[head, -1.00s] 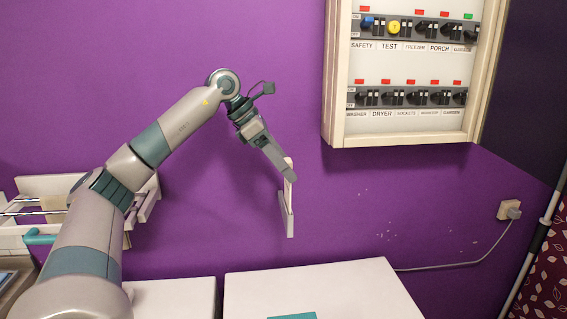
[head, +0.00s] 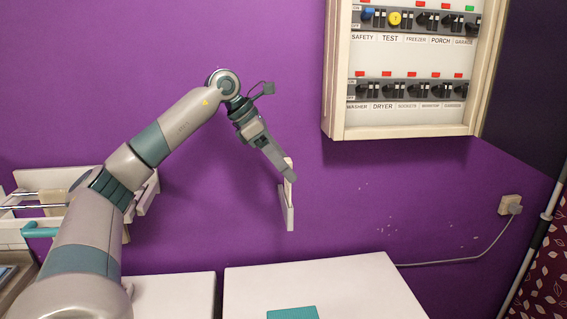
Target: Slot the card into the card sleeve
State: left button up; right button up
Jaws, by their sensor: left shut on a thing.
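My left gripper (head: 291,178) is seen from the side in front of the purple wall, pointing down and to the right, with its jaws shut. A small pale piece (head: 289,163) shows at its fingers and looks like part of the card; the rest of it is hidden by the fingers. A narrow white upright piece (head: 288,210), seen nearly edge-on, stands just below the fingertips and looks like the card sleeve on the wall. The fingertips overlap its top in the picture. I cannot tell whether the card touches or enters it. My right gripper is not in view.
A breaker panel (head: 333,110) with labelled switches hangs at upper right. Below are white surfaces (head: 350,285), one carrying a teal object (head: 292,313). A wall socket with a plug (head: 510,205) and cable is at right. A white rack (head: 40,185) stands at left.

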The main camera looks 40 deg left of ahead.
pick_arm(q)
jog(key=shift+f+b, duration=0.65)
jog(key=shift+f, duration=0.35)
jog(key=o, duration=1.4)
jog(key=shift+r, duration=0.1)
jog(key=shift+b+v, duration=0.7)
jog(key=shift+v, duration=7.95)
jog(key=shift+r, duration=0.1)
